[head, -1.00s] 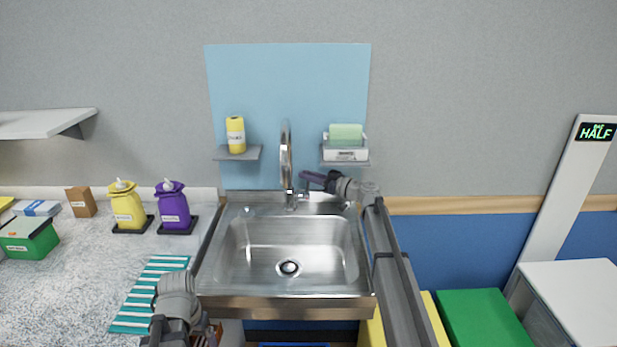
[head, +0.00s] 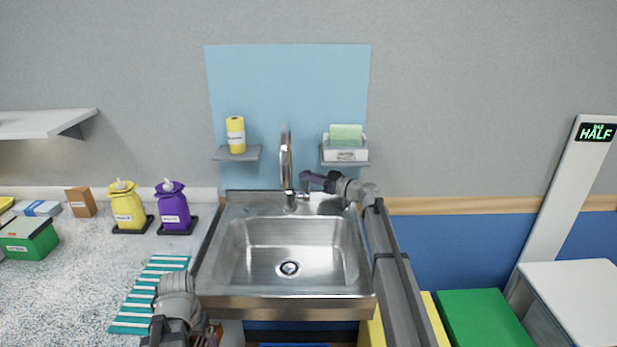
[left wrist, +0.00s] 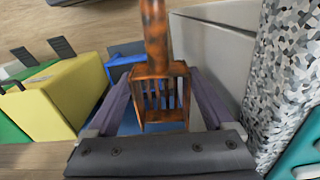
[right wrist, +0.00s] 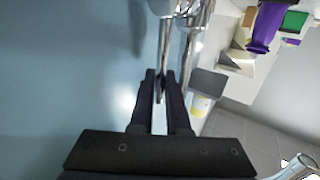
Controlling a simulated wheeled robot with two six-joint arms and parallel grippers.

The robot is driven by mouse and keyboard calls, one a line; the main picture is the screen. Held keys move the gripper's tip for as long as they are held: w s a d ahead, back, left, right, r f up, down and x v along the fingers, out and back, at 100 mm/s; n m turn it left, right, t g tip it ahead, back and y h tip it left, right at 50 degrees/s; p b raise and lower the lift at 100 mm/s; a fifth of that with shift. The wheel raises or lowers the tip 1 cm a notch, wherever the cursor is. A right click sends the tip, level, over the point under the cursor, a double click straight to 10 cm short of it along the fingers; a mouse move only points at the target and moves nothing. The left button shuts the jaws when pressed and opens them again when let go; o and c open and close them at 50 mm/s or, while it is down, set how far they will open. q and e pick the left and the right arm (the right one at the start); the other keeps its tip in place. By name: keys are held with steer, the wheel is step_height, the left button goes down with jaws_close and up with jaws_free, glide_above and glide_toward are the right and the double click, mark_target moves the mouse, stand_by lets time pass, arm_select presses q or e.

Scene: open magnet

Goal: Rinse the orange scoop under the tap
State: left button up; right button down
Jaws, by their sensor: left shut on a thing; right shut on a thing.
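The orange scoop (left wrist: 163,90), mottled with dark patches, is in my left gripper (left wrist: 160,100), whose jaws are shut on it. In the head view only a bit of orange shows beside my left arm at the sink's front left corner. The chrome tap (head: 286,155) stands at the back of the steel sink (head: 335,245). My right gripper (head: 308,180) is at the side of the tap's base, shut on what looks like its small lever (head: 303,196). The lever is partly hidden between the fingers in the right wrist view (right wrist: 160,85). I see no clear water stream; the basin looks empty.
A teal striped mat (head: 150,290) lies on the counter left of the sink. Yellow (head: 127,210) and purple (head: 173,208) bottles stand behind it. Small shelves hold a yellow container (head: 235,134) and a green sponge (head: 346,134). My right arm runs along the sink's right edge.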

stand_by(0.4)
steer(key=shift+s+f+n+b, duration=0.2)
steer(key=shift+s+n+b, duration=0.1)
steer(key=shift+b, duration=0.25)
steer(key=shift+s+r+n+y+b, duration=0.1)
steer(key=shift+s+n+y+b, duration=0.2)
steer(key=shift+y+b, duration=0.1)
steer(key=shift+r, duration=0.1)
steer(key=c, duration=0.9)
jaws_free()
steer(key=v, duration=1.2)
steer(key=shift+b, duration=0.35)
